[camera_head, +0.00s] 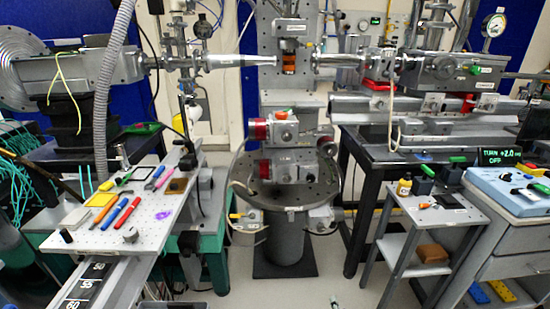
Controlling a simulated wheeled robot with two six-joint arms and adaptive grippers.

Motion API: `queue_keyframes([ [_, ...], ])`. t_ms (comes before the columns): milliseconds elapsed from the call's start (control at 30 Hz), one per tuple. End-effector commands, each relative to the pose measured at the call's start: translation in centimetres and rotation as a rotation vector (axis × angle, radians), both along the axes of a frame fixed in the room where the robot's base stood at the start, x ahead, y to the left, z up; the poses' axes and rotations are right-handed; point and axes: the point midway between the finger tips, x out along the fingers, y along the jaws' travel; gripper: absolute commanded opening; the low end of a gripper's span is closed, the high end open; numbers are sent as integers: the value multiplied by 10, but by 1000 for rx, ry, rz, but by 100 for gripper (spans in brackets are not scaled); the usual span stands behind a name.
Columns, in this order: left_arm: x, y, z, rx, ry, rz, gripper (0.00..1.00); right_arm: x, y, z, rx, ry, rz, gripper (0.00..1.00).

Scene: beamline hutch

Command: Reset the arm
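Neither of my grippers can be made out in the head view, and no arm of mine can be recognised. A small thin object (335,302) shows at the bottom edge, cut off by the frame, and I cannot tell what it is. The task names no separate object. The middle of the view holds a sample stage (285,130) on a round perforated plate (285,190).
A perforated breadboard (190,212) with pens and small tools lies at left. A small grey side table (440,212) with bottles stands at right, beside a blue-topped control box (510,190). A black-framed bench (372,150) stands behind. Pale floor (310,285) is clear at front centre.

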Motion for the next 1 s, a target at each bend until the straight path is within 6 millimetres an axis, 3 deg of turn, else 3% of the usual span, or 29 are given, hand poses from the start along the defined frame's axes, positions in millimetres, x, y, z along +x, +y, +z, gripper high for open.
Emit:
queue_keyframes([
  [167, -15, 1, 23, 1, 8, 1, 0, -40, -8, -34, -155, 185, 41, 58],
  [267, -26, 2, 34, 1, 13, 1, 0, -74, -15, -58, -260, 313, 86, 58],
  [367, -39, 3, 49, 2, 19, 1, 0, -121, -23, -83, -377, 463, 155, 58],
  [467, -55, 3, 69, 2, 25, 1, 0, -186, -35, -104, -508, 646, 264, 58],
  [600, -82, 4, 96, 2, 33, 1, 0, -299, -53, -122, -678, 914, 483, 58],
  [733, -98, 4, 109, 2, 37, 0, 0, -376, -65, -125, -759, 1069, 656, 58],
  [833, -105, 5, 113, 2, 38, 0, 0, -408, -69, -125, -786, 1129, 734, 58],
  [1000, -108, 4, 111, 2, 38, 0, 0, -423, -72, -127, -798, 1155, 774, 58],
])
